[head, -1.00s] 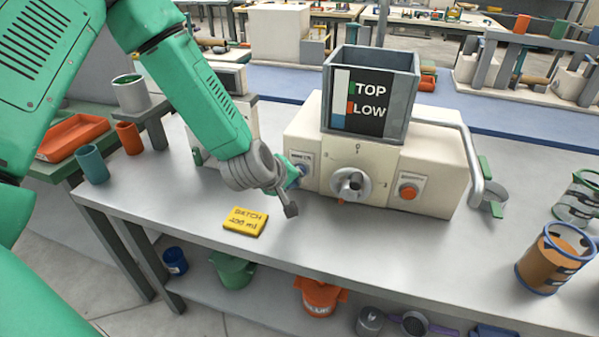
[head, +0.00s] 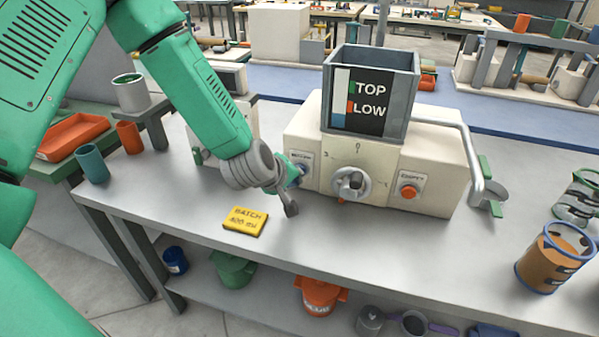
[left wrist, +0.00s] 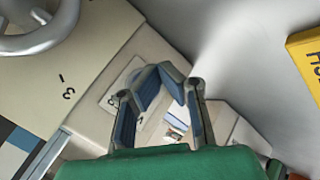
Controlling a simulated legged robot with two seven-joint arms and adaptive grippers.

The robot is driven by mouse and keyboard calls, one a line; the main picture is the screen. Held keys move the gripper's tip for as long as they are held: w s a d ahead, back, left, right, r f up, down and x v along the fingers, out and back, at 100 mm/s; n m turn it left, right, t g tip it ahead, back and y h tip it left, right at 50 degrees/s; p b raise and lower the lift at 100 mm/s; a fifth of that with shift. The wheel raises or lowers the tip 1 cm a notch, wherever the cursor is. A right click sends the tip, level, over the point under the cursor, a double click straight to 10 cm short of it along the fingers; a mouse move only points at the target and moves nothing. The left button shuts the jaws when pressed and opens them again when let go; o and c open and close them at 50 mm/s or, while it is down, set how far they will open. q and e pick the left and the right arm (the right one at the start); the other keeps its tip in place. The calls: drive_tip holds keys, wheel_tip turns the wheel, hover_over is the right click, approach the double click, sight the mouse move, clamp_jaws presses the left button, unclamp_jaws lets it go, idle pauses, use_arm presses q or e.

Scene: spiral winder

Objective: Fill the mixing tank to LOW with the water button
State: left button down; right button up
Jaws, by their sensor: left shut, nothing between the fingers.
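The mixing tank (head: 398,103) is a grey open-topped box on a cream machine (head: 437,185). Its front panel has a green TOP mark, a red LOW mark and a white gauge strip (head: 341,88). Blue fills the strip's bottom part, its top edge near the lower end of the red mark. My left gripper (head: 299,180) is shut and empty at the blue water button (head: 303,169), on the machine's front left. Its fingers also show in the left wrist view (left wrist: 160,92), over the button's label plate. They partly hide the button; I cannot tell whether it is pressed.
A dial (head: 350,184) and an orange button (head: 408,192) sit right of my gripper. A yellow batch card (head: 245,221) lies on the table in front. A brown-filled jar (head: 549,262) stands at the right; the table's front middle is clear.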

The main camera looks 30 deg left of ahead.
idle(0.4)
use_arm(q)
drive_tip(key=shift+w+r, duration=0.1)
drive_tip(key=shift+w, duration=0.3)
drive_tip(key=shift+w+a, duration=0.2)
drive_tip(key=shift+w, duration=0.2)
idle(2.0)
drive_tip(key=shift+s+p, duration=0.15)
drive_tip(key=shift+p, duration=0.15)
idle(1.9)
drive_tip(key=shift+s+d, duration=0.2)
drive_tip(key=shift+s, duration=0.5)
drive_tip(key=shift+s+d, duration=0.2)
drive_tip(key=shift+s, duration=0.6)
drive_tip(key=shift+s+d, duration=0.2)
drive_tip(key=shift+s, duration=0.65)
drive_tip(key=shift+s+d, duration=0.2)
drive_tip(key=shift+s, duration=0.6)
